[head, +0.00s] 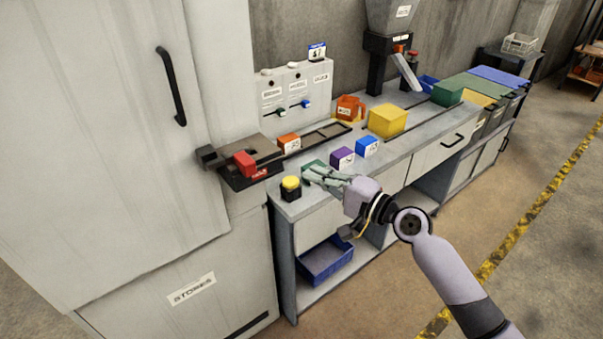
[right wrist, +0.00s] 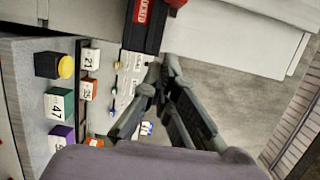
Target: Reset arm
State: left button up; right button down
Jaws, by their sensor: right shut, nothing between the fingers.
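My right gripper (head: 312,176) reaches in from the lower right in the head view, over the near edge of the grey bench. Its fingers are together and empty. In the right wrist view the closed fingers (right wrist: 160,75) show in the middle with nothing between them. In the head view a green block (head: 312,166) is partly hidden behind the gripper; the right wrist view shows it with the number 47 (right wrist: 58,105). I cannot tell whether the fingers touch anything. My left gripper is in neither view.
A yellow button on a black box (head: 290,187) stands left of the gripper. Purple (head: 342,158) and blue (head: 367,147) blocks stand to the right. The floor (head: 480,210) at right is clear.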

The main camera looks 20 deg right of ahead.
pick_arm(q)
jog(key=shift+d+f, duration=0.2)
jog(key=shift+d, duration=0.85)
pick_arm(e)
jog(key=shift+s+d, duration=0.2)
jog(key=shift+s, duration=0.25)
